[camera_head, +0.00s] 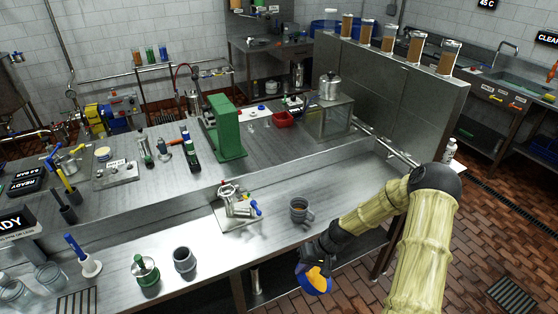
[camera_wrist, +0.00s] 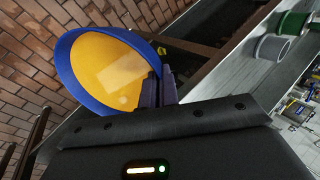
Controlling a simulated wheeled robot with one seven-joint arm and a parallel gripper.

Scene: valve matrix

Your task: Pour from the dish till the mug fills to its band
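A dish (camera_head: 315,281) with a blue outside and an orange-yellow inside hangs over the front edge of the steel counter, above the floor. My gripper (camera_wrist: 160,88) is shut on its rim; the dish fills the upper left of the wrist view (camera_wrist: 108,72). I cannot tell whether the orange is liquid or the dish's own inner surface.
A metal valve fitting with a blue handle (camera_head: 238,204) stands left of the mug. A grey cup (camera_head: 184,260) and a green-based canister (camera_head: 146,271) stand further left. The steel counter (camera_head: 345,188) is clear behind the mug.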

